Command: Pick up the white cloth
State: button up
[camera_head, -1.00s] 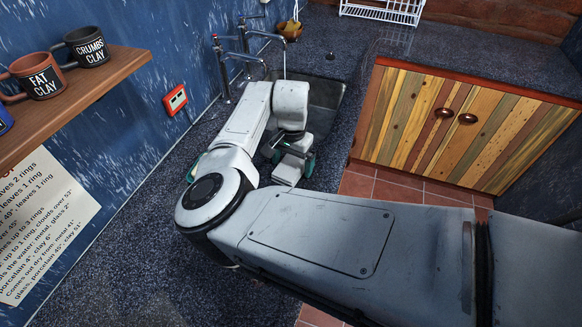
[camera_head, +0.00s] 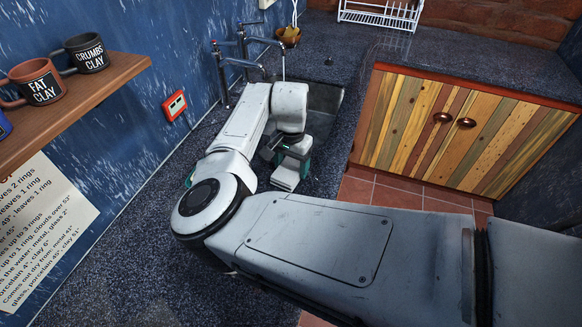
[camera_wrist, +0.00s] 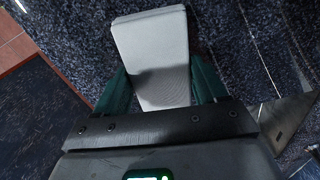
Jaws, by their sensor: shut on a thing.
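The white cloth (camera_wrist: 155,50) shows in the wrist view as a pale, flat, block-like piece with rounded edges. It lies between the two green fingers of my gripper (camera_wrist: 162,85), which is shut on it. Its near end is shaded and partly hidden by the gripper body. In the head view, the cloth (camera_head: 285,179) shows below my gripper (camera_head: 290,160), over the dark speckled counter just in front of the sink. I cannot tell whether it touches the counter.
The sink (camera_head: 325,97) is behind my gripper, with taps (camera_head: 245,62) along the blue wall. A shelf with mugs (camera_head: 40,85) is at the left. A wooden cabinet (camera_head: 450,130) is at the right, and a white rack (camera_head: 380,14) at the back. The counter's near-left part is clear.

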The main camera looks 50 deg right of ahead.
notch_tip(320, 180, up, 2)
jog(key=shift+s+r, duration=0.1)
jog(key=shift+r, duration=0.1)
jog(key=s+d+r+b, duration=0.1)
jog(key=s+r+b, duration=0.1)
jog(key=s+r, duration=0.7)
jog(key=s, duration=0.4)
jog(key=shift+s+r, duration=0.35)
jog(key=shift+s, duration=0.05)
jog(key=o, duration=0.5)
jog(key=c, duration=0.4)
jog(key=shift+s+d, duration=0.1)
